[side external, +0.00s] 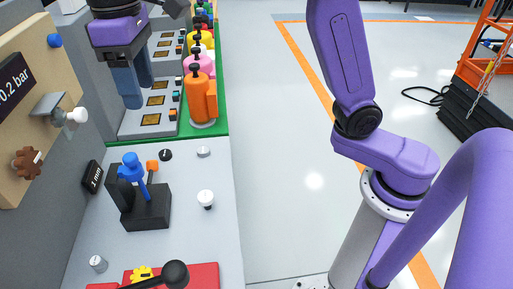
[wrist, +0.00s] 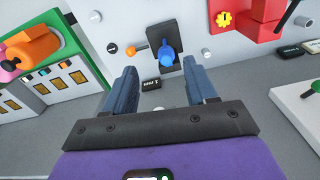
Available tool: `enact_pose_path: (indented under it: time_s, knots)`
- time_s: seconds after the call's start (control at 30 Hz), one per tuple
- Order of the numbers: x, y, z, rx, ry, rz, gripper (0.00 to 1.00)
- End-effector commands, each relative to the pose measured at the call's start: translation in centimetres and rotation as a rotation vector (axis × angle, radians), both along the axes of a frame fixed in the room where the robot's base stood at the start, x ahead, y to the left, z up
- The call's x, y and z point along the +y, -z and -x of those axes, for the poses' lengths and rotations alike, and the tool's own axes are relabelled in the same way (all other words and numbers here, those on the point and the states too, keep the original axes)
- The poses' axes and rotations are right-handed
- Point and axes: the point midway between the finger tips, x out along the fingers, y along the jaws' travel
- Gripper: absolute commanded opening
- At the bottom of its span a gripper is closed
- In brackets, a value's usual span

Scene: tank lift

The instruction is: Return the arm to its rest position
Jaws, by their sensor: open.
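My gripper (side external: 134,86) hangs in the upper left of the side external view, fingers pointing down over the row of grey panels. In the wrist view its two blue-grey fingers (wrist: 162,92) stand apart with nothing between them. It touches nothing that I can make out. My purple arm shows at the right of the side external view.
A black block with a blue lever (side external: 132,172) stands on the grey bench; the lever also shows in the wrist view (wrist: 168,58). An orange bottle (side external: 201,98) and others line a green strip (side external: 218,118). A gauge panel (side external: 30,110) stands left.

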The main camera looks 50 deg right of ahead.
Motion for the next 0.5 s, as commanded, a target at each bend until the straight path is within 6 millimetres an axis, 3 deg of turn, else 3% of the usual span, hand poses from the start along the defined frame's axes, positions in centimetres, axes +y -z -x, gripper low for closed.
enact_pose_path:
  time_s: [0.5]
  knots:
    - [-11.8, 7.7, 12.2, -0.008, -0.232, -0.008, 0.56]
